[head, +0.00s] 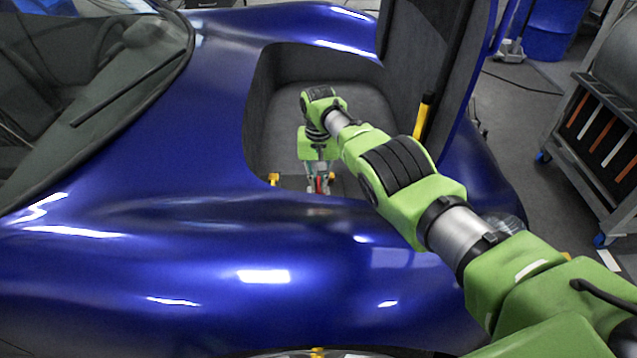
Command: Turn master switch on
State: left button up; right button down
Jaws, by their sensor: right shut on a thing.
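The master switch (322,182) shows as a small red part low in the open front compartment of a blue car. My right gripper (320,179) points down into that compartment and is shut on the red part. The fingers hide much of the switch, so its on or off position cannot be told. My right arm reaches in from the lower right over the car body. My left gripper is not in view.
The compartment (285,65) has grey lined walls, and its raised lid (425,60) stands at the right with a yellow strut (424,115). The windscreen (90,90) is at the left. A tool cart (590,130) and a blue barrel (550,28) stand beyond the car.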

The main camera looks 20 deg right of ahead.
aim_at(318, 184)
jog(key=shift+w+r, duration=0.1)
jog(key=c, duration=2.1)
grip_release()
jog(key=shift+c, duration=0.2)
notch_tip(318, 184, up, 12)
